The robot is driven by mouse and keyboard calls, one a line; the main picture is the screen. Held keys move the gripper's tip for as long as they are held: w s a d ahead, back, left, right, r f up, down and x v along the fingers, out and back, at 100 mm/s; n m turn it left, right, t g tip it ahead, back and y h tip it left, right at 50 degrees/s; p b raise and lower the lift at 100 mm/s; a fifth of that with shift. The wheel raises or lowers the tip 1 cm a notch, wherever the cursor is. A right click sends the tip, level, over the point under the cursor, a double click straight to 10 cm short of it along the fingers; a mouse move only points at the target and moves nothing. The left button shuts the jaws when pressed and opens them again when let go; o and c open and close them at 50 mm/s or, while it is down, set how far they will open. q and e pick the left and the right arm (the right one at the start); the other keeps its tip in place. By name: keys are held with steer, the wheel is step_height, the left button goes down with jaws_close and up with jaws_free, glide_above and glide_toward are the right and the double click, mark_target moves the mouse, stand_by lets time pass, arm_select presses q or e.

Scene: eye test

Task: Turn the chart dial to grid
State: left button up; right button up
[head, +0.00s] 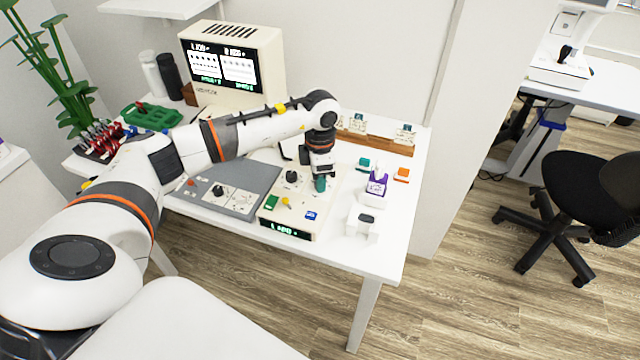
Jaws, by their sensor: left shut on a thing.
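A cream control box (277,219) stands near the front of the white table, with a lit display (286,231) on its front edge. On its top are a black dial (292,176), a teal knob (320,184), a small yellow lever, a green key and a blue key. I cannot read which dial is the chart dial, nor its setting. My left gripper (320,173) points down at the box's back right corner and is shut on the teal knob, hiding part of it. My right gripper is not in view.
A grey panel (225,190) with another black knob lies left of the box. A screen unit (233,65) showing two charts stands behind my left arm. A purple-white bottle (377,183), a white holder (362,223) and small teal and orange blocks stand to the right.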

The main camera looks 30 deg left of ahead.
arm_select(q)
steer(key=m+b, duration=0.2)
steer(key=m, duration=0.1)
steer(key=shift+f+m, duration=0.1)
steer(key=shift+m, duration=0.3)
steer(key=shift+m+b, duration=1.4)
steer(key=shift+m, duration=0.6)
steer(key=shift+r, duration=0.2)
steer(key=o, duration=1)
step_height(320, 180, up, 12)
steer(key=b, duration=0.1)
steer(key=shift+f, duration=0.1)
